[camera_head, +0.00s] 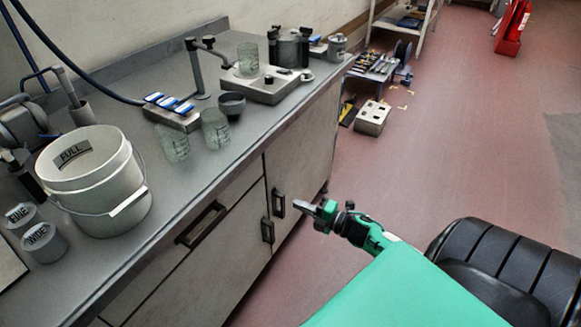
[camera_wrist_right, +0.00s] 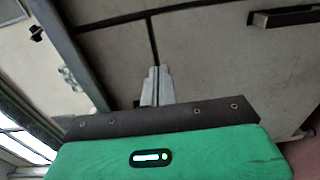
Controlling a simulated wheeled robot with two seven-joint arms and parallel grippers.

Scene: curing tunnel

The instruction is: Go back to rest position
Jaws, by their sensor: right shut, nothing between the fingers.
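My right gripper (camera_head: 305,207) is in front of the cabinet doors, below the countertop's front edge, with its fingertips toward the door handles. In the right wrist view its two fingers (camera_wrist_right: 156,86) lie together, shut and empty, with the pale cabinet fronts behind them. Whether the fingertips touch the cabinet cannot be told, but a handle (camera_head: 279,203) shows just beside them in the head view. My green right arm reaches in from the bottom right. My left gripper is not in view.
The grey countertop (camera_head: 200,185) bears a white bucket (camera_head: 115,215), glass beakers (camera_head: 215,128), a dark bowl (camera_head: 232,103) and a hotplate stand (camera_head: 267,86). A cabinet handle (camera_head: 201,224) juts out nearby. A metal box (camera_head: 372,117) is on the red floor (camera_head: 430,130), which is largely clear at right.

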